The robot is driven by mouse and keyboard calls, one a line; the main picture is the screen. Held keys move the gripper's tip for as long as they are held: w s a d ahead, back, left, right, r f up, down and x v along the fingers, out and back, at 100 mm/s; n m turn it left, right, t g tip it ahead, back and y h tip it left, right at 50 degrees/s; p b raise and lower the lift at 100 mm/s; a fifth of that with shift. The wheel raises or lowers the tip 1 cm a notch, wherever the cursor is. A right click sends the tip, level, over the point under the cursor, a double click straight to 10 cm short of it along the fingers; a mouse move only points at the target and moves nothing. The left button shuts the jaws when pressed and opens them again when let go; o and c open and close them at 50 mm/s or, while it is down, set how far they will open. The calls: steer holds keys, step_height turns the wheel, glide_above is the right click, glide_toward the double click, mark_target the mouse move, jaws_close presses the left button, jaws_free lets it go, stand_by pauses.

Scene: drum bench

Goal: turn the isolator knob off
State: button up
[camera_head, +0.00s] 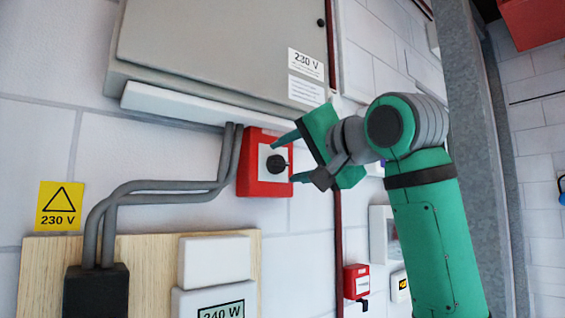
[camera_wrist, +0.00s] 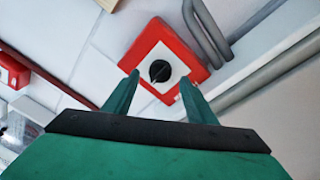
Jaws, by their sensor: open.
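The isolator knob (camera_head: 276,164) is a black rotary knob on a white plate, set in a red box (camera_head: 247,181) on the wall. In the wrist view the knob (camera_wrist: 160,71) sits ahead of my fingers on the red box (camera_wrist: 136,56), near the middle between them. My green gripper (camera_head: 283,158) is open, with its two fingers apart at the right side of the red box, one above and one below knob height. In the wrist view my gripper (camera_wrist: 157,92) is empty. I cannot tell whether the fingertips touch the box. The knob's markings are too small to read.
A grey cabinet (camera_head: 215,50) marked 230 V hangs above, with a white ledge (camera_head: 190,104) under it. Grey conduits (camera_head: 165,190) run left of the red box. A smaller red box (camera_head: 356,281) is at lower right. A grey column (camera_head: 480,150) stands behind my arm.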

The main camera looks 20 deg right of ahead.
mark_target(278, 164)
steer(key=shift+w, duration=0.95)
steer(key=shift+w+a, duration=0.2)
steer(key=shift+w, duration=0.25)
steer(key=c, duration=1)
